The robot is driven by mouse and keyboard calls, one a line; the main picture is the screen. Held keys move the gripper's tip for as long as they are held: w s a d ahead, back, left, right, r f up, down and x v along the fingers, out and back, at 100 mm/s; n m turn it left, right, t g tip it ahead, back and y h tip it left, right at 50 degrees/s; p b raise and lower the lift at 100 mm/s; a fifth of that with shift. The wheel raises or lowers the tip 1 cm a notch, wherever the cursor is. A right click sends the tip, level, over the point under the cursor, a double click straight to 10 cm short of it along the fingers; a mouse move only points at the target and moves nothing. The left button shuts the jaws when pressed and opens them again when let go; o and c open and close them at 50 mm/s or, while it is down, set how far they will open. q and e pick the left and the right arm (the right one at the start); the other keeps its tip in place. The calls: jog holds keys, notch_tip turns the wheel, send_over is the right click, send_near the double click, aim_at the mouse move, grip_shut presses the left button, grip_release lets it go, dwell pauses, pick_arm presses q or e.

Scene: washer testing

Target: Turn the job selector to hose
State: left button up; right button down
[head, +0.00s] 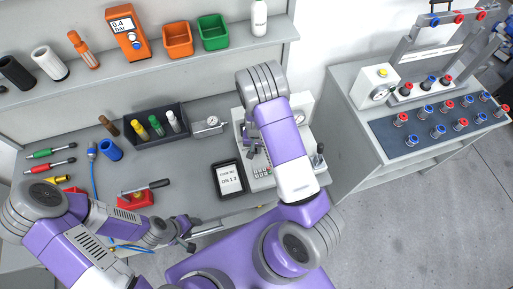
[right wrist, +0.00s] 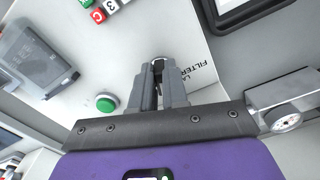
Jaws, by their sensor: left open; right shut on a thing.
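My right gripper (right wrist: 172,88) is shut at a white panel (right wrist: 215,75) printed with lettering that includes "FILTER". A small dark part (right wrist: 158,66) shows at its fingertips; it looks like a selector knob, but the fingers cover most of it and its setting cannot be read. In the head view the right gripper is largely hidden by my right arm, over the pale test unit (head: 302,108). My left gripper (head: 183,236) is open and empty at the front of the bench, apart from the unit.
A tablet (head: 230,180) lies left of the unit. A second bench (head: 350,135) stands right.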

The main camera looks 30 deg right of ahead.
dwell(0.4)
jog(key=c, duration=1.1)
grip_release()
jog(key=shift+c, duration=0.2)
jog(key=shift+r, duration=0.1)
notch_tip(320, 180, up, 8)
jog(key=shift+f, duration=0.25)
jog(key=shift+s+f, duration=0.1)
